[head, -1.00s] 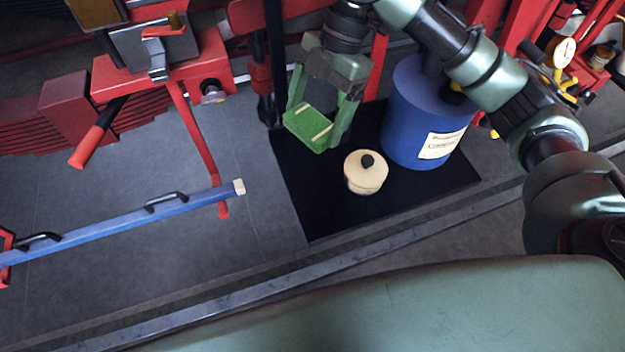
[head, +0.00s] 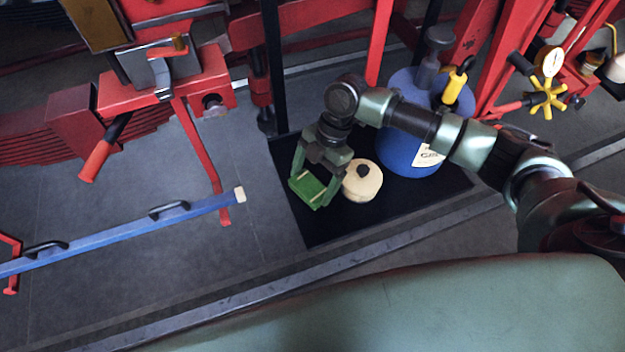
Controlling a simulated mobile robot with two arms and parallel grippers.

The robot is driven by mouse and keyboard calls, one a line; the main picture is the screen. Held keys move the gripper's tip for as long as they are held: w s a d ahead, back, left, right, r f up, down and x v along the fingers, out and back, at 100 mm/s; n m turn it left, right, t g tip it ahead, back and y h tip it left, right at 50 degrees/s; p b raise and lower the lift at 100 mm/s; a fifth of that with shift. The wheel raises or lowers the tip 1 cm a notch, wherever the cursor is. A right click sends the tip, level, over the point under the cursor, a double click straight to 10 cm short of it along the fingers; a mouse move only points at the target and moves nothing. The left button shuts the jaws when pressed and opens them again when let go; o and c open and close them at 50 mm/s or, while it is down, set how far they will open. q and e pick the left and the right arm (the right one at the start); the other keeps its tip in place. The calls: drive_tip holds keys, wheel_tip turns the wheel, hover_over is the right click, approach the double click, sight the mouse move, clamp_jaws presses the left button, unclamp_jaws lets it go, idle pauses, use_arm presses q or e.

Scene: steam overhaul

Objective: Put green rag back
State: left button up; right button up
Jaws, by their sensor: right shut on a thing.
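The green rag (head: 308,188) is a flat green piece with pale strips across it. My right gripper (head: 316,184) is shut on it, with its fingers at the rag's two sides. The rag shows over the left part of a black mat (head: 325,228), just left of a round cream pot with a dark knob (head: 362,184). I cannot tell whether the rag touches the mat. My left gripper does not show.
A blue drum (head: 408,150) with a white label stands on the mat's right side, behind my right arm. A blue bar with black handles (head: 120,231) lies to the left. Red machinery (head: 163,85) stands behind. The mat's front part is clear.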

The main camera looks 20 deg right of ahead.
drive_tip(key=shift+f, duration=0.65)
drive_tip(key=o, duration=1)
drive_tip(key=shift+o, duration=0.2)
drive_tip(key=b+v, duration=0.3)
drive_tip(key=v, duration=0.9)
drive_tip(key=shift+b, duration=0.4)
